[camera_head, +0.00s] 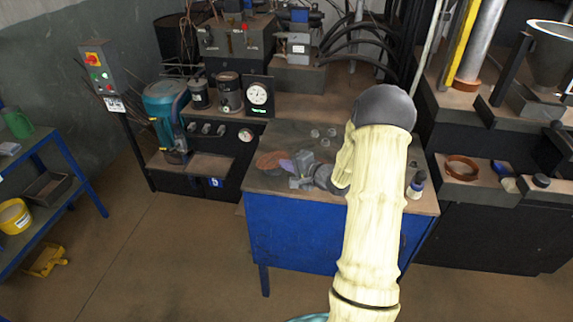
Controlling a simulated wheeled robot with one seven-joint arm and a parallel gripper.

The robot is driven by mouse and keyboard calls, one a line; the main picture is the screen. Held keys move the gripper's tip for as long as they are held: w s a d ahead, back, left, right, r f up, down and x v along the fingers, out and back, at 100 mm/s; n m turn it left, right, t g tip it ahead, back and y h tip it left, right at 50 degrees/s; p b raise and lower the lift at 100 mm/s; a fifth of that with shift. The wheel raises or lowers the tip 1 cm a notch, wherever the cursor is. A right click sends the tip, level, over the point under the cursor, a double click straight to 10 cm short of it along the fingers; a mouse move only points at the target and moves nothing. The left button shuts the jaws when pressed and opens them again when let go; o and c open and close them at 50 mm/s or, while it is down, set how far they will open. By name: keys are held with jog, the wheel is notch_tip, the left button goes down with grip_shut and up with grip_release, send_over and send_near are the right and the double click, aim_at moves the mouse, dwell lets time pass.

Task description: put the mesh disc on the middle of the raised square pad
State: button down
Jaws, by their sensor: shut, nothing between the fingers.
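A round reddish-brown disc (270,160) lies flat at the left of the blue-sided workbench top (290,130). I cannot tell whether it is the mesh disc. A small purple piece (287,166) shows at its right edge, next to my gripper. My gripper (295,179) is low over the bench's front left part, just right of the brown disc. It is grey, shut and empty. I cannot make out the raised square pad; it may be hidden by my gripper or my cream-sleeved arm, which covers the bench's right middle.
Several small clear round pieces (323,137) stand behind my gripper. A dark bottle with a pale base (416,186) stands at the bench's right edge. A dial gauge (258,94) stands behind at left. A brown ring (461,168) lies on the right-hand bench.

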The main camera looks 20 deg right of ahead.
jog(key=shift+r+p, duration=0.65)
jog(key=shift+r+p, duration=0.7)
jog(key=shift+p, duration=0.15)
jog(key=shift+r+p, duration=0.7)
jog(key=shift+p, duration=0.1)
jog(key=shift+r+p, duration=0.35)
jog(key=a+r+m+h+p, duration=0.2)
jog(key=a+r+p, duration=0.1)
jog(key=a+p, duration=0.7)
jog(key=s+a+r+m+t+h+p, duration=0.1)
jog(key=s+a+m+h+p, duration=0.1)
jog(key=s+p, duration=0.6)
jog(key=shift+a+r+m+h+p, duration=0.15)
jog(key=shift+a+m+h+p, duration=0.25)
jog(key=shift+a+h, duration=0.65)
